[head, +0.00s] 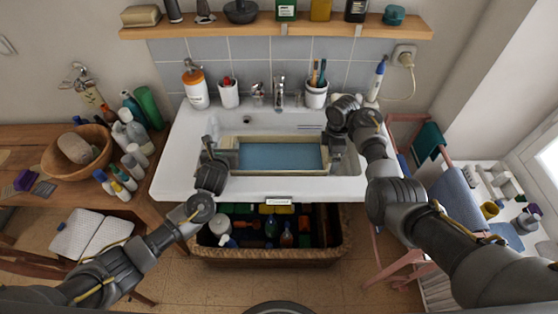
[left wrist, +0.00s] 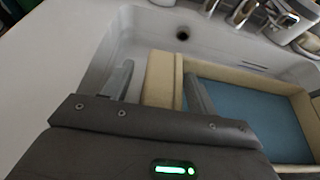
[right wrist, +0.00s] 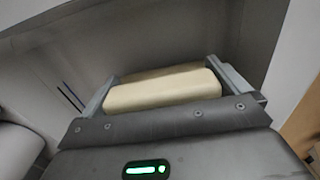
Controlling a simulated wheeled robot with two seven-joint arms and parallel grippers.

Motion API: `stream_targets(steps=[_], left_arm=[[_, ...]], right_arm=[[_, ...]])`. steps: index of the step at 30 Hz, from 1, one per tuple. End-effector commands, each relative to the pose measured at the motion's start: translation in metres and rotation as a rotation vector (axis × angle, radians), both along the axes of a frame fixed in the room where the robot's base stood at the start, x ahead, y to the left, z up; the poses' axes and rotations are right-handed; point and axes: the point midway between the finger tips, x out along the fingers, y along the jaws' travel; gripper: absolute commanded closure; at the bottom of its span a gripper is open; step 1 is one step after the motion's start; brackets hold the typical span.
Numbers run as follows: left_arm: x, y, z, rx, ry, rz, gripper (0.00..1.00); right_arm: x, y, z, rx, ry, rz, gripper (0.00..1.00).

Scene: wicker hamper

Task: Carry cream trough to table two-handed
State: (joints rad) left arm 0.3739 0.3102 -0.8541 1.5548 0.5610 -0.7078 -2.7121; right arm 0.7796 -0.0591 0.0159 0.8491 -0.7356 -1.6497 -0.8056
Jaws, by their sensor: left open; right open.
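The cream trough (head: 232,141) is a rectangular box with a blue inside, sitting in the white sink (head: 180,172). My left gripper (head: 211,160) is at the trough's left end. In the left wrist view its open fingers stand either side of the trough's cream end (left wrist: 160,78), with gaps. My right gripper is at the right end, its fingers largely hidden in the head view. In the right wrist view its open fingers (right wrist: 166,88) straddle a cream end block (right wrist: 165,92). The wooden table (head: 72,196) is at the left.
A wooden bowl (head: 58,161) and several bottles crowd the table's back and right side; its front has some room. A wicker hamper (head: 270,257) full of bottles is below the sink. A soap dispenser (head: 196,92), cups and tap (head: 280,92) line the sink's back. A pink chair (head: 402,262) is right.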

Motion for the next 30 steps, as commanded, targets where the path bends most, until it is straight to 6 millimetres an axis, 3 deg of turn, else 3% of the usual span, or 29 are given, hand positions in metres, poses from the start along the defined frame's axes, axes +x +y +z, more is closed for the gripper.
stream_targets(steps=[11,24,30], left_arm=[[0.0031,-0.0001,-0.0012,-0.001,0.0,0.0,0.42],[0.0028,-0.0002,-0.0013,0.0,0.001,0.0,0.99],[0.0027,-0.0004,-0.0012,0.0,0.001,-0.001,1.0]], right_arm=[[-0.0001,0.0,-0.0033,-0.001,0.0,0.001,0.0],[0.0001,0.0001,-0.0029,-0.001,-0.001,0.001,0.58],[0.0001,0.0002,-0.0028,0.0,-0.001,0.001,0.8]])
